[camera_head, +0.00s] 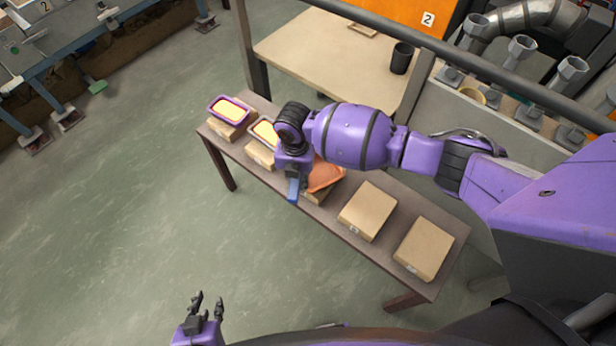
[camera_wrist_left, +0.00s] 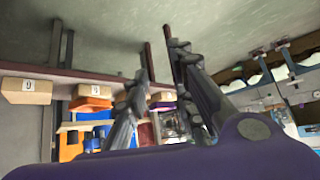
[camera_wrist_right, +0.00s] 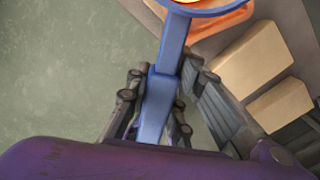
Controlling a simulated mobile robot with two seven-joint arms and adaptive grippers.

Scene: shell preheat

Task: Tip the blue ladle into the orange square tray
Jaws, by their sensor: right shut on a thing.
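The blue ladle shows in the head view (camera_head: 293,190) as a short handle piece below my right gripper (camera_head: 292,175). In the right wrist view my right gripper (camera_wrist_right: 156,98) is shut on its handle (camera_wrist_right: 172,45). The ladle's bowl is at the top edge there, mostly cut off, with something orange-yellow in it. The orange square tray (camera_head: 325,177) sits on a box on the narrow table, partly hidden by my right arm. In the right wrist view the tray (camera_wrist_right: 232,18) lies behind the bowl. My left gripper (camera_head: 207,308) is open and empty, away from the table.
A purple tray with yellow filling (camera_head: 214,108) and a pale-rimmed tray (camera_head: 257,131) stand on boxes farther left. Two boxes (camera_head: 368,210) (camera_head: 424,248) on the right are bare. A larger table (camera_head: 330,55) with a black cup (camera_head: 401,58) is behind. The floor in front is clear.

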